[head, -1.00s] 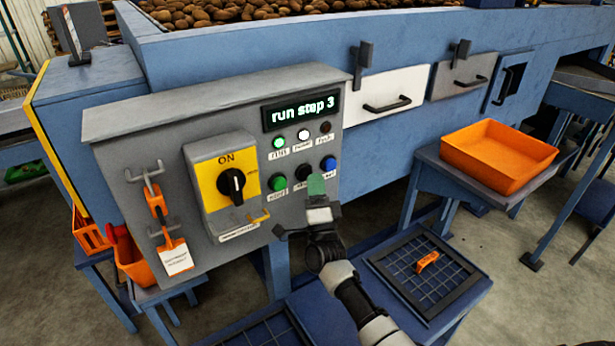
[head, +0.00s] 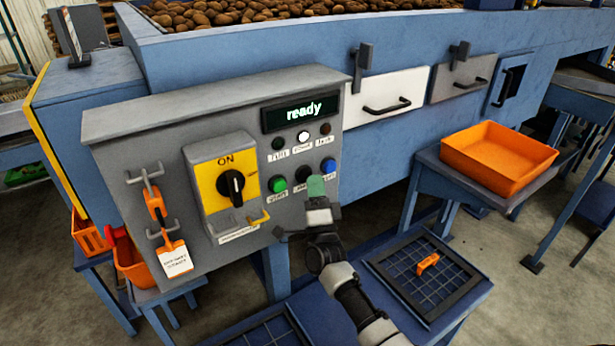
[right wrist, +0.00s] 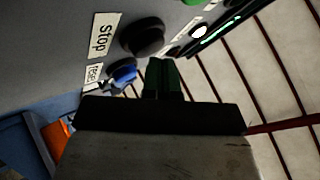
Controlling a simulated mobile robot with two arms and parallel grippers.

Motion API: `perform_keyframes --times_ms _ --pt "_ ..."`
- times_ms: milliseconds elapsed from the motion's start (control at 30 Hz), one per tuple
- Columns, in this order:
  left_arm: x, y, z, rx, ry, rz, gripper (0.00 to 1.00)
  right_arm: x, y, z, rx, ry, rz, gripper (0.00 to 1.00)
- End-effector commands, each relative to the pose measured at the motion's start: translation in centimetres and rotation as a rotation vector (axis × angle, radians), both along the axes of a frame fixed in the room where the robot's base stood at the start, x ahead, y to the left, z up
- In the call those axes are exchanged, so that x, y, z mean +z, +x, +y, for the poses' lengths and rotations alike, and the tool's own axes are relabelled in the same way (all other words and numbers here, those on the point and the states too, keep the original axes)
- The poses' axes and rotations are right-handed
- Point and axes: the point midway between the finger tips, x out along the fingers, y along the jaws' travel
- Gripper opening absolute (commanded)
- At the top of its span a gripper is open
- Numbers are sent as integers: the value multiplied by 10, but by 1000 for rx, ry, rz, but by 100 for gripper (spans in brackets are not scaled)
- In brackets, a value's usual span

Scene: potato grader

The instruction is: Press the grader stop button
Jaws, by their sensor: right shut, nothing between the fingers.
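The grader stop button is a black round button (head: 302,173) in the lower row of the grey control panel (head: 130,122). In the right wrist view the black button (right wrist: 142,37) stands beside a label reading "Stop" (right wrist: 104,37). My right gripper (head: 316,186) is shut and empty, its green fingertips just in front of the panel at the black button's lower right. In the right wrist view the fingertips (right wrist: 163,76) are close to the button; I cannot tell whether they touch it. The display (head: 300,113) reads "ready". My left gripper is not in view.
A green button (head: 278,184) and a blue button (head: 328,165) flank the black one. A yellow rotary switch (head: 222,184) at ON and an orange lock with tag (head: 175,258) are to the left. An orange tray (head: 497,160) stands at right.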

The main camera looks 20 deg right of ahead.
Motion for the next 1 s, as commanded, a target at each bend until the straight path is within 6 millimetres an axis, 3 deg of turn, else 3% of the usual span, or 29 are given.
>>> perform_keyframes --times_ms 200,567,1000 --pt "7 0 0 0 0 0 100 0 -12 -2 1 0 1 0" --pt "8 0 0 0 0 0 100 0 -14 -2 1 0 1 0" --pt "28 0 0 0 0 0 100 1 -55 -8 0 0 2 0"
